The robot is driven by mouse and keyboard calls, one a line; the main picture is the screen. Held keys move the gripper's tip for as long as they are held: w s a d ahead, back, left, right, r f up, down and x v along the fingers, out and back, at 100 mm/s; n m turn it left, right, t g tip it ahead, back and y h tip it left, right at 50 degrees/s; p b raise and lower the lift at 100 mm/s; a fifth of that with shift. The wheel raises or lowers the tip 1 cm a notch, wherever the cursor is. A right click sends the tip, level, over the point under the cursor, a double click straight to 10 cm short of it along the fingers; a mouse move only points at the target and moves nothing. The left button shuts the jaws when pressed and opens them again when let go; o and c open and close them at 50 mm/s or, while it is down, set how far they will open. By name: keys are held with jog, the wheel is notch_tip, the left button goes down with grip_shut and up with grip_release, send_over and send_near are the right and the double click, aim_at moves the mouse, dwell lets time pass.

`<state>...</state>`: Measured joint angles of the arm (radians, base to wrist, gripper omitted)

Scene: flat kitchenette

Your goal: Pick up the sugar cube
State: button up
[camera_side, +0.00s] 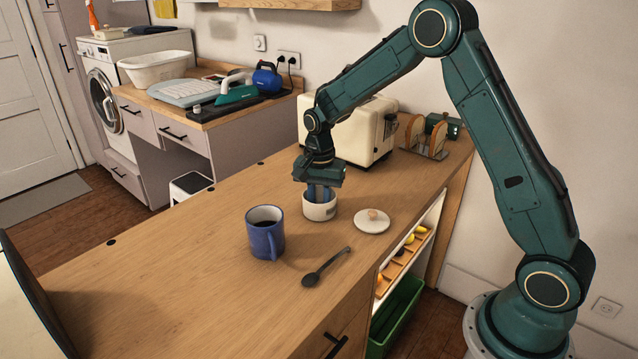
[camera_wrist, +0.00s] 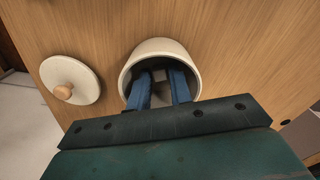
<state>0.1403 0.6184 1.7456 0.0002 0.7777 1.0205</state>
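A cream sugar bowl (camera_side: 319,209) stands without its lid on the wooden counter; it also shows in the wrist view (camera_wrist: 159,46). My gripper (camera_side: 319,192) points straight down with its blue fingers inside the bowl. In the wrist view my gripper (camera_wrist: 159,80) has its fingers apart, with a gap between them. A small pale block, seemingly a sugar cube (camera_wrist: 158,75), shows in the shadow between the fingertips. Its exact edges and any contact with the fingers are hard to make out. In the side view the bowl wall hides the cube.
The round lid (camera_side: 372,222) with a wooden knob lies right of the bowl. A blue mug (camera_side: 265,238) with dark liquid stands to the left. A dark spoon (camera_side: 326,268) lies in front. A cream toaster (camera_side: 371,137) and toast rack (camera_side: 424,140) stand behind.

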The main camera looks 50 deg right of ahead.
grip_shut()
jog(key=shift+r, duration=0.1)
notch_tip(320, 180, up, 20)
dwell(0.7)
dwell(0.5)
